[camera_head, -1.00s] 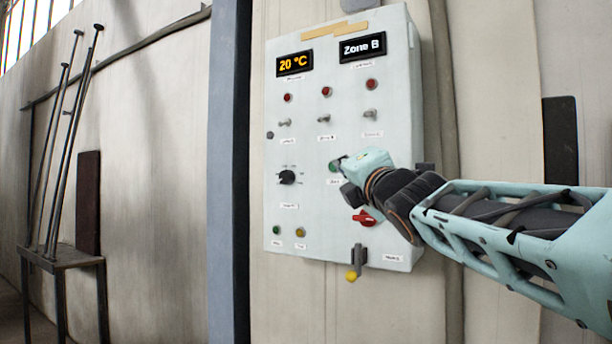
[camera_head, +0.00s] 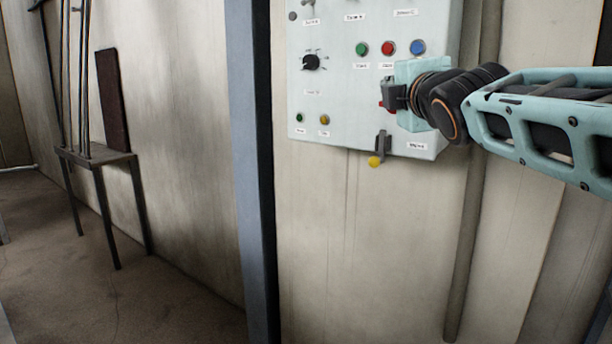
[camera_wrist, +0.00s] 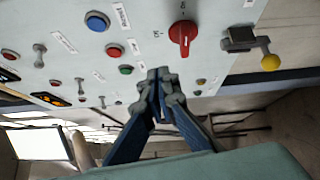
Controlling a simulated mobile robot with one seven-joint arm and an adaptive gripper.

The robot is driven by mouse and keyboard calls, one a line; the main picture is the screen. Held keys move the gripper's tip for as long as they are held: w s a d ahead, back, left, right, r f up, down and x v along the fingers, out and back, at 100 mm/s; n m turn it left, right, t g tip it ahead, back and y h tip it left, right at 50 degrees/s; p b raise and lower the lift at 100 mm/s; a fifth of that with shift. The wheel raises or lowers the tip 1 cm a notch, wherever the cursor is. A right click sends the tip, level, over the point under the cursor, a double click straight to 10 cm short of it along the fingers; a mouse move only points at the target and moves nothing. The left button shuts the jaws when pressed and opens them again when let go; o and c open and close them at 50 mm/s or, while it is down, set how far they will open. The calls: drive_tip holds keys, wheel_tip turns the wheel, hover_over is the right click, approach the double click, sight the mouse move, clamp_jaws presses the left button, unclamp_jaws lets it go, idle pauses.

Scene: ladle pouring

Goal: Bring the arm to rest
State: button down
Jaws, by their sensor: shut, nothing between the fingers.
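My gripper (camera_head: 388,95) is shut and empty. In the head view it shows in front of the lower right of the pale control panel (camera_head: 340,92), covering most of the red rotary knob (camera_head: 381,105). In the wrist view my closed fingertips (camera_wrist: 160,75) point toward the panel, apart from its buttons. The red knob (camera_wrist: 184,34) shows clear there. My arm reaches in from the right. Green (camera_head: 361,49), red (camera_head: 389,48) and blue (camera_head: 418,47) buttons sit above my gripper in the head view.
A lever with a yellow ball (camera_head: 376,161) hangs at the panel's lower edge, just below my gripper. A blue-grey post (camera_head: 250,170) stands left of the panel. A small table (camera_head: 98,158) with long rods stands farther left. The floor beneath looks open.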

drive_tip(key=s+a+f+m+g, duration=0.1)
drive_tip(key=s+f+m+g, duration=0.4)
drive_tip(key=s+f, duration=0.55)
drive_tip(key=s+f+m+g, duration=0.3)
drive_tip(key=s+f+m, duration=0.5)
drive_tip(key=f, duration=0.5)
drive_tip(key=s+a+f+m+g, duration=0.1)
drive_tip(key=s+f+m+g, duration=0.4)
drive_tip(key=s+f, duration=0.55)
wheel_tip(320, 180, up, 11)
drive_tip(key=m+p, duration=0.2)
drive_tip(key=p, duration=1.2)
drive_tip(key=shift+a+h, duration=0.25)
drive_tip(key=shift+h, duration=0.05)
drive_tip(key=c, duration=2.7)
unclamp_jaws()
drive_tip(key=shift+f, duration=0.15)
